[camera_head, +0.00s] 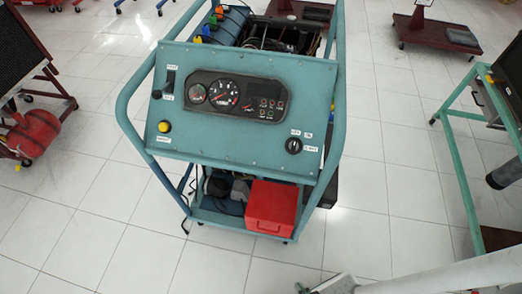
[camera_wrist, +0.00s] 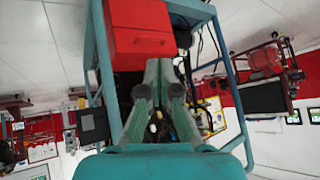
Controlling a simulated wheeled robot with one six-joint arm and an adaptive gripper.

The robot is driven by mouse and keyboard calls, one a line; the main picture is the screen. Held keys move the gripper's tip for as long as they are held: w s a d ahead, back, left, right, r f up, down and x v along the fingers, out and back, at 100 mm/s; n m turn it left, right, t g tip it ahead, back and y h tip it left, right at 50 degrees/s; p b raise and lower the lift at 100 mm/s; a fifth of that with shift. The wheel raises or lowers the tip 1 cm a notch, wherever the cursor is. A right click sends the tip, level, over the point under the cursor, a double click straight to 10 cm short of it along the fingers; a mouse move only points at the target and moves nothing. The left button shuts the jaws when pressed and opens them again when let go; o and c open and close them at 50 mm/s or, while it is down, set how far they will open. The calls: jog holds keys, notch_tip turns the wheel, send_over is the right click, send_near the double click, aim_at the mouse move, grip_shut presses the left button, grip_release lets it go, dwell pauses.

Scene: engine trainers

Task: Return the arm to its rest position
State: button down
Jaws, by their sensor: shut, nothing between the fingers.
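The teal engine trainer (camera_head: 240,95) stands in the middle of the head view, with a gauge cluster (camera_head: 235,96), a yellow button (camera_head: 164,127) and a dark rotary switch (camera_head: 293,145) on its sloped panel. In the wrist view, which appears upside down, my gripper (camera_wrist: 158,88) shows in the centre with its fingers close together and nothing visible held. The trainer's frame (camera_wrist: 228,55) is beyond it. A pale part of my arm (camera_head: 440,281) shows at the lower right of the head view, apart from the panel in the picture.
A red box (camera_head: 271,207) sits on the trainer's lower shelf; it also shows in the wrist view (camera_wrist: 140,35). A green frame stand (camera_head: 460,170) is at the right and a dark red stand (camera_head: 30,130) at the left.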

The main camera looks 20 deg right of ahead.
notch_tip(320, 180, up, 34)
jog(key=s+d+n+t, duration=0.1)
jog(key=t, duration=0.5)
jog(key=shift+s+d+r+n+h, duration=0.2)
jog(key=shift+n+h, duration=0.2)
dwell(0.4)
